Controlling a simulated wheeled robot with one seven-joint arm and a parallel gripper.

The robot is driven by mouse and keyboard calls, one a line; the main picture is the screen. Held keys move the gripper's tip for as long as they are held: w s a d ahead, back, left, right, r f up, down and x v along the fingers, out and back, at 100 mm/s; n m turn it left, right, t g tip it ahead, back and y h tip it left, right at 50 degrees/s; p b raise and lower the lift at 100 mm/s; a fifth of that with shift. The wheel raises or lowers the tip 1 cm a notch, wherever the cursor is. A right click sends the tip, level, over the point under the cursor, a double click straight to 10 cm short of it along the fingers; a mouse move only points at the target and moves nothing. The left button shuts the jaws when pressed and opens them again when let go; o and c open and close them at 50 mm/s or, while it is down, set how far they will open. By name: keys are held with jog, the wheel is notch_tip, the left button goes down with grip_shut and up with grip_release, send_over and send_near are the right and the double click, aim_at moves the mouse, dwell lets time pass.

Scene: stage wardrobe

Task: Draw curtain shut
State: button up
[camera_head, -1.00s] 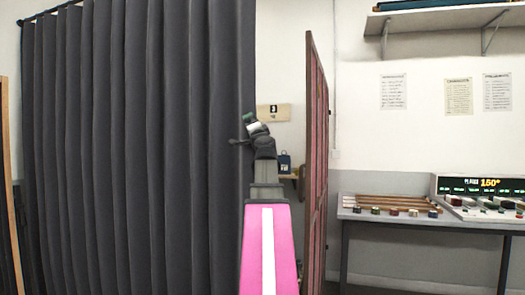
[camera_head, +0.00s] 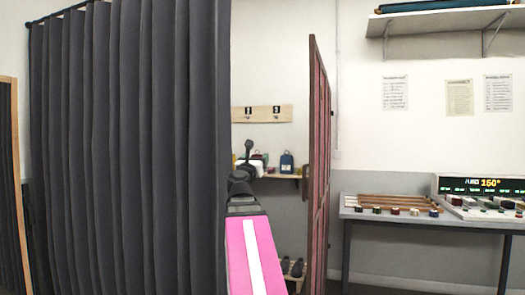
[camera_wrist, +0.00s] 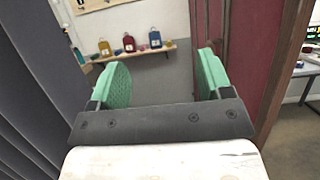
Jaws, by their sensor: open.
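The dark grey pleated curtain (camera_head: 130,150) hangs from a rail over the left half of the head view. Its right edge stands left of a gap that shows an alcove. In the wrist view the curtain (camera_wrist: 35,85) fills the left side. My gripper (camera_head: 248,160) is just right of the curtain's edge in the head view. In the wrist view my gripper (camera_wrist: 163,80) has its two green finger pads wide apart, with nothing between them. The curtain lies left of both fingers there, and I cannot tell whether it touches my gripper.
A reddish panel (camera_head: 318,160) stands upright right of the gap. Inside the alcove are a peg board (camera_head: 262,114) and a shelf (camera_wrist: 140,57) with small coloured bags; shoes (camera_head: 292,267) sit lower. A table (camera_head: 385,216) with a control console (camera_head: 480,195) stands at right.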

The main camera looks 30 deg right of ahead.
jog(key=x, duration=0.8)
jog(key=shift+w+d+r, duration=0.15)
jog(key=shift+w+r, duration=0.05)
grip_shut()
dwell(1.0)
grip_release()
jog(key=v, duration=1.1)
